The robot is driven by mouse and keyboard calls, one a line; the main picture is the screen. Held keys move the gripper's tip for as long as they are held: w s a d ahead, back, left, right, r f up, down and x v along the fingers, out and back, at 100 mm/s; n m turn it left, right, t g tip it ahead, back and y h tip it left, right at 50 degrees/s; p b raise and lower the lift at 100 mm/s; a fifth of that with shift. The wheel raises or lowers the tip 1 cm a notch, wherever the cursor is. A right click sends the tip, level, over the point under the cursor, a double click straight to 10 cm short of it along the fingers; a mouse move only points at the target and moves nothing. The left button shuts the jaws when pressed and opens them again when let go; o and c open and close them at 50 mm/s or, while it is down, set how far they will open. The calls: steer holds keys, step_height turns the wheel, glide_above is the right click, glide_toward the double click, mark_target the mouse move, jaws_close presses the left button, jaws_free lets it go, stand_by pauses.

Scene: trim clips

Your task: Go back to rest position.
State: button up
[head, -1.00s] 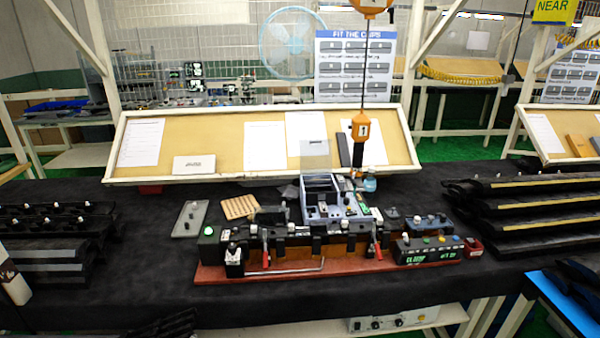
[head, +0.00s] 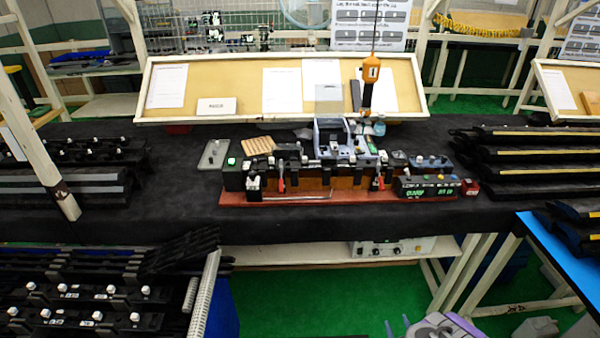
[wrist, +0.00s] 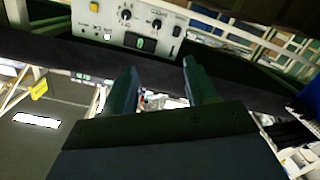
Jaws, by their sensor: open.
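My gripper (wrist: 162,82) is open in the wrist view, with two dark teal fingers apart and nothing between them. In the head view, a grey-purple part of my arm with two bluish tips (head: 398,326) shows at the bottom edge, low in front of the bench. The clip fixture (head: 325,183) stands on its red base on the black-covered bench, well away from my arm. A control box with knobs (head: 393,246) sits on the shelf under the bench. It also fills the top of the wrist view (wrist: 130,24), beyond the fingers.
Racks of dark trim parts stand at the lower left (head: 95,300) and right (head: 525,160). A blue-topped table (head: 555,255) is at the right. A white post (head: 45,160) rises at the left. Green floor (head: 300,290) is open in front of the bench.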

steer(key=w+a+r+g, duration=0.25)
steer(key=w+r, duration=0.35)
steer(key=w, duration=0.4)
steer(key=w+a+r+m+g+y, duration=0.1)
steer(key=a+r+g, duration=0.2)
steer(key=a+r, duration=0.45)
steer(key=w+a+r+g, duration=0.1)
steer(key=a+r+g, duration=0.25)
steer(key=r, duration=0.75)
steer(key=s+a+r+m+g, duration=0.1)
steer(key=s+r, duration=0.6)
steer(key=s, duration=0.8)
steer(key=s+a+r+m+g+h, duration=0.1)
steer(key=s+r+g, duration=0.4)
steer(key=s, duration=1.1)
steer(key=s+a+r+m+g, duration=0.2)
steer(key=s+a+r+g, duration=0.1)
steer(key=s+r, duration=0.8)
steer(key=s+a, duration=0.1)
steer(key=s, duration=0.3)
steer(key=shift+s+m+g+h, duration=0.3)
steer(key=shift+m+g, duration=0.1)
steer(key=shift+f, duration=0.1)
